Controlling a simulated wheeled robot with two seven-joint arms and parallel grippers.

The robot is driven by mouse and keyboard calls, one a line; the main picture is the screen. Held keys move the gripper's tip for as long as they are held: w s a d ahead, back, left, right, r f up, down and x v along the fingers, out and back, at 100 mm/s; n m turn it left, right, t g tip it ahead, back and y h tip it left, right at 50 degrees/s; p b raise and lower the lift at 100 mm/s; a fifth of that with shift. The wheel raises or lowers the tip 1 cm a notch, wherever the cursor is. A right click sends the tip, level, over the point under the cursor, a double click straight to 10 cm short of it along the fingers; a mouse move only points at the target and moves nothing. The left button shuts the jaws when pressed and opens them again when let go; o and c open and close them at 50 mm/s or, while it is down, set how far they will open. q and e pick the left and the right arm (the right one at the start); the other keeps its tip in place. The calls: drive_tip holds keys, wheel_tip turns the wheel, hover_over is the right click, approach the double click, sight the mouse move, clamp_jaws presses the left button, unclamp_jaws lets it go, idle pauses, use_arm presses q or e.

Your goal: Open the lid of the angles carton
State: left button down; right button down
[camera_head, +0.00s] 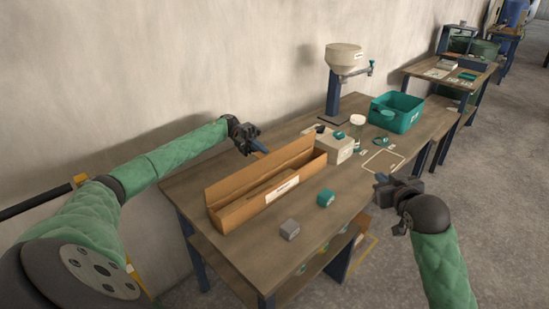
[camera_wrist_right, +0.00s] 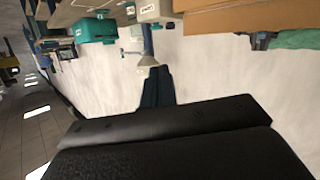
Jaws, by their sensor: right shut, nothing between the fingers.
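The long brown angles carton (camera_head: 262,203) lies on the workbench with a white label on its front side. Its lid (camera_head: 248,175) stands up along the back edge, and the inside shows partly. My left gripper (camera_head: 262,149) is behind the lid, near the middle of its top edge; whether it touches the lid or is open is unclear. My right gripper (camera_head: 379,180) is shut and empty over the bench's right edge, well apart from the carton. In the right wrist view, its dark fingers (camera_wrist_right: 157,86) are together and part of the carton (camera_wrist_right: 245,18) shows at the top.
A grey block (camera_head: 289,229) and a teal block (camera_head: 325,198) lie in front of the carton. A pale box (camera_head: 336,150) stands close to its right end. Further back are a dispenser on a post (camera_head: 344,60) and a teal bin (camera_head: 397,113). The wall is behind the bench.

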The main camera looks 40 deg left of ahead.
use_arm(q)
drive_tip(key=shift+f, duration=0.4)
use_arm(e)
drive_tip(key=a+r+n+g+y, duration=0.1)
drive_tip(key=a+r+g+y, duration=0.1)
drive_tip(key=a+r, duration=0.4)
drive_tip(key=m+g+y, duration=0.3)
drive_tip(key=m+g, duration=0.4)
drive_tip(key=m, duration=0.6)
approach(267, 155)
drive_tip(key=x, duration=0.5)
drive_tip(key=shift+a+f, duration=0.1)
drive_tip(key=shift+f, duration=0.15)
drive_tip(key=shift+a, duration=0.55)
